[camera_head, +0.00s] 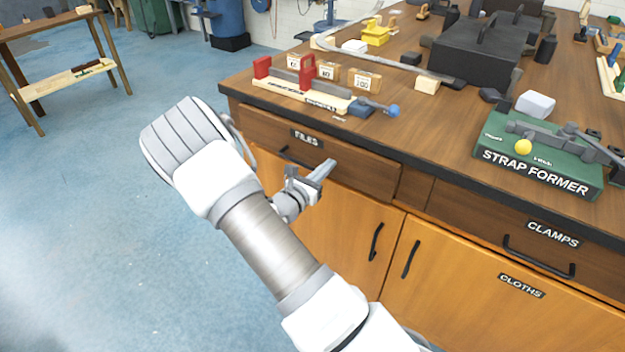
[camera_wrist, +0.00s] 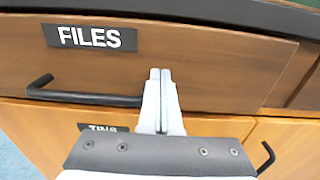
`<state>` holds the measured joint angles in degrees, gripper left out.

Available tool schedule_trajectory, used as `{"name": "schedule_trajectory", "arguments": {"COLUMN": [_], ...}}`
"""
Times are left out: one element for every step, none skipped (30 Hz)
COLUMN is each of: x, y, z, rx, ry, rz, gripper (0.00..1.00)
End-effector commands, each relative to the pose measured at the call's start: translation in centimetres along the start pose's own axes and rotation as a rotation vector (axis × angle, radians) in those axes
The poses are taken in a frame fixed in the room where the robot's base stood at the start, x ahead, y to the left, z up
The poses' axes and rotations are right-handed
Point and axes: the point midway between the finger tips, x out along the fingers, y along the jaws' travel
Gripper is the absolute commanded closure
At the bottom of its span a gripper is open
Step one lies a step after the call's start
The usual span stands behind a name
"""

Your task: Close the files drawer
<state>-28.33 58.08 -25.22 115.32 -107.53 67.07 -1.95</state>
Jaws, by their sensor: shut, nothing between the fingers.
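The files drawer (camera_head: 350,158) is a brown wooden drawer under the left end of the workbench top, with a black FILES label. Its front also fills much of the wrist view (camera_wrist: 205,65), where its right edge appears to stand forward of the neighbouring panel. Its black bar handle (camera_wrist: 85,96) is at lower left there; in the head view my gripper partly covers it. My gripper (camera_head: 328,167) is shut and empty, its fingertips together (camera_wrist: 160,73) against or just in front of the drawer front, right of the handle. I cannot tell whether they touch.
Below are orange cabinet doors, one labelled CLOTHS (camera_head: 455,295). The clamps drawer (camera_head: 480,220) is to the right. A red-and-wood tool rack (camera_head: 310,90) and a green strap former (camera_head: 540,165) stand on the benchtop (camera_head: 430,130).

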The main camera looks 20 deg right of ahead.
Motion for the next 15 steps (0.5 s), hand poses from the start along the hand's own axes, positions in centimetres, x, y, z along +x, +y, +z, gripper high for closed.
{"name": "schedule_trajectory", "arguments": {"x": [0.8, 1.1, 1.6, 1.8, 2.1, 2.3, 2.5, 2.6, 2.8, 2.9, 2.9, 3.0, 3.1, 3.1, 3.1], "y": [0.0, 0.0, 0.0, 0.0, 0.0, 0.0, 0.0, 0.0, 0.0, 0.0, 0.0, 0.0, 0.0, 0.0, 0.0], "z": [0.0, 0.0, 0.0, 0.0, 0.0, 0.0, 0.0, 0.0, 0.0, 0.0, 0.0, 0.0, 0.0, 0.1, 0.1], "rx": [0.000, 0.000, 0.001, 0.001, 0.001, 0.000, 0.000, 0.000, -0.001, -0.001, 0.000, 0.000, 0.000, 0.000, 0.000], "ry": [0.000, 0.000, 0.000, -0.001, -0.001, -0.001, -0.001, -0.001, 0.000, 0.000, 0.000, 0.000, -0.001, -0.001, -0.001], "rz": [-0.001, -0.001, -0.002, -0.002, -0.001, -0.001, 0.000, 0.000, 0.000, 0.000, 0.001, 0.001, 0.001, 0.001, 0.001], "gripper": [1.00, 1.00, 1.00, 1.00, 1.00, 1.00, 1.00, 1.00, 1.00, 1.00, 1.00, 1.00, 1.00, 1.00, 1.00]}}
